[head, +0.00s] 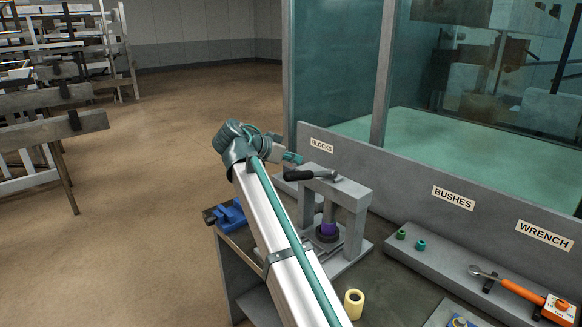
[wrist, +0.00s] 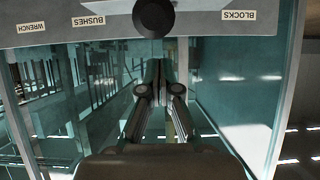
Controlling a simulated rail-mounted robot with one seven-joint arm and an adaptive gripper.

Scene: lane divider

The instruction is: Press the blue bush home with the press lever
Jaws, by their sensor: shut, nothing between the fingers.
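The press (head: 355,205) is a grey frame on the bench with a lever (head: 300,175) on top, its black handle pointing left and roughly level. A violet-blue piece (head: 328,229), probably the blue bush, stands on a dark round seat under the frame. How deep it sits is too small to tell. My gripper (head: 293,158) is above and behind the lever handle in the head view, apart from the press piece. In the wrist view my gripper (wrist: 160,78) is shut and empty, and a dark round end (wrist: 153,17), probably the lever handle, shows just beyond the fingertips.
A yellow bush (head: 353,304) stands in front of the press. A green bush (head: 401,234) and a teal bush (head: 421,245) sit on the shelf. An orange-handled wrench (head: 520,291) lies right. A blue fixture (head: 230,214) is at the bench's left edge. A glass partition (head: 335,60) rises behind.

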